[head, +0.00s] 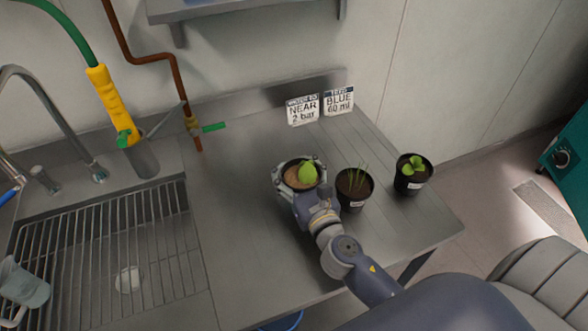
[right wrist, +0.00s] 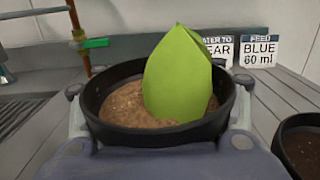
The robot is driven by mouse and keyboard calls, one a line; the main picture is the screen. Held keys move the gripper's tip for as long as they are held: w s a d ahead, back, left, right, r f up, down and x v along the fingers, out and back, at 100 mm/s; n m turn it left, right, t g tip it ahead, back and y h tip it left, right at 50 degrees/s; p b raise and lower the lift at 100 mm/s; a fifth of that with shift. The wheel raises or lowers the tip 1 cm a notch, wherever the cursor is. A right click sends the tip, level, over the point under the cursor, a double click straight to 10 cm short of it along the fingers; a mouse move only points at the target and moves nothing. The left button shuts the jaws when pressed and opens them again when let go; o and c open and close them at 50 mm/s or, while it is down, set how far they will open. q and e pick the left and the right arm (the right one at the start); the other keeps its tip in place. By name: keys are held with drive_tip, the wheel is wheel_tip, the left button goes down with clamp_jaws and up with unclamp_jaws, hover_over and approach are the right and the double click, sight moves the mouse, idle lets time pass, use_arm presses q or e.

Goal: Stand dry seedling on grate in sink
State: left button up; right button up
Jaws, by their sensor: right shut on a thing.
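The seedling in my right gripper (head: 302,181) has light brown, dry-looking soil and one broad green leaf (head: 308,174) in a black pot. The gripper is shut around the pot, over the steel counter. In the right wrist view the pot (right wrist: 108,134) stands upright between the fingers, its soil pale brown. I cannot tell if the pot touches the counter. The wire grate (head: 110,233) lies over the sink (head: 128,278) at the left. My left gripper is not in view.
Two other potted seedlings, one grassy (head: 354,187) and one leafy (head: 412,173), stand right of the gripper on dark soil. Signs (head: 303,109) stand behind. A grey jug (head: 23,284) is at the sink's left. A yellow-handled sprayer (head: 110,105) and a tap (head: 55,115) rise behind the sink.

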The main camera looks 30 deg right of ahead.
sight(294, 175)
drive_tip(key=shift+w+d, duration=0.2)
drive_tip(key=shift+w, duration=0.2)
drive_tip(key=shift+w+f, duration=0.1)
drive_tip(key=shift+f, duration=0.25)
wheel_tip(294, 175, down, 2)
drive_tip(key=shift+f+b, duration=0.25)
drive_tip(key=shift+b, duration=0.7)
drive_tip(key=shift+f, duration=0.25)
drive_tip(key=shift+f, duration=0.1)
drive_tip(key=o, duration=1.2)
